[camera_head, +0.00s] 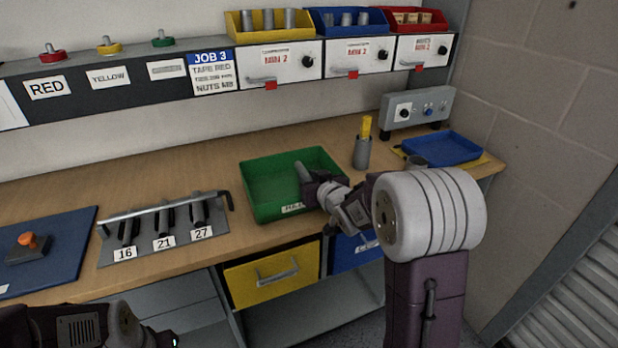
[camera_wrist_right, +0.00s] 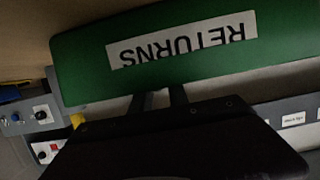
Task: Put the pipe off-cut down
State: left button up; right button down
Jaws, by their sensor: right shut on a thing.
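The grey pipe off-cut (camera_head: 302,171) shows as a short cylinder at the tip of my right gripper (camera_head: 308,181), which is shut on it. They are over the right part of the green tray (camera_head: 262,208); I cannot tell whether the pipe touches the tray floor. In the right wrist view the tray's green wall (camera_wrist_right: 80,60) carries an upside-down RETURNS label, and my right gripper's dark body (camera_wrist_right: 165,140) covers the lower middle. The pipe is hidden there. Part of my left arm shows at the lower left of the head view, but its jaws do not.
A grey cup with a yellow stick (camera_head: 362,152) and a blue tray (camera_head: 455,149) stand to the right. A rack of tools (camera_head: 165,240) stands left of the green tray, beside a blue mat (camera_head: 65,255). A yellow drawer (camera_head: 270,282) is below the bench edge.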

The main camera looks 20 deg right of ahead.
jog(key=c, duration=1.3)
grip_release()
jog(key=shift+r, duration=0.1)
jog(key=shift+r+p, duration=0.3)
jog(key=shift+p, duration=0.1)
jog(key=shift+r+p, duration=0.55)
jog(key=shift+r, duration=0.1)
jog(key=shift+f+b+v, duration=0.15)
jog(key=shift+b+v, duration=0.2)
jog(key=shift+v, duration=2.6)
jog(key=shift+f+b+v, duration=0.15)
jog(key=shift+b+v, duration=0.15)
jog(key=shift+v, duration=2.65)
jog(key=shift+s, duration=0.1)
